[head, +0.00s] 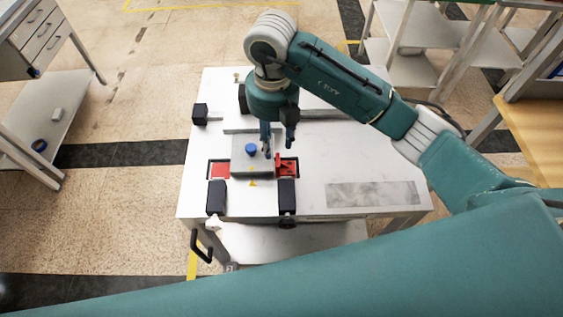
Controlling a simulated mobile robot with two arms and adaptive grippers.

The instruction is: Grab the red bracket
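A red bracket (288,167) lies at the right side of a grey plate fixture (247,167) on the white table. A second, flat red piece (219,170) lies at the fixture's left side. My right gripper (279,150) points down just behind and above the right-hand red bracket. Its two fingers are apart, with nothing visible between them. I cannot tell whether a fingertip touches the fixture or the bracket. My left gripper is not in view.
A blue round knob (251,148) stands on the fixture, close to the left finger. Black blocks (216,197) (287,196) sit in front of it, and another black block (199,114) is at the back left. The white table (350,160) is clear right of the fixture, except for a grey patch.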

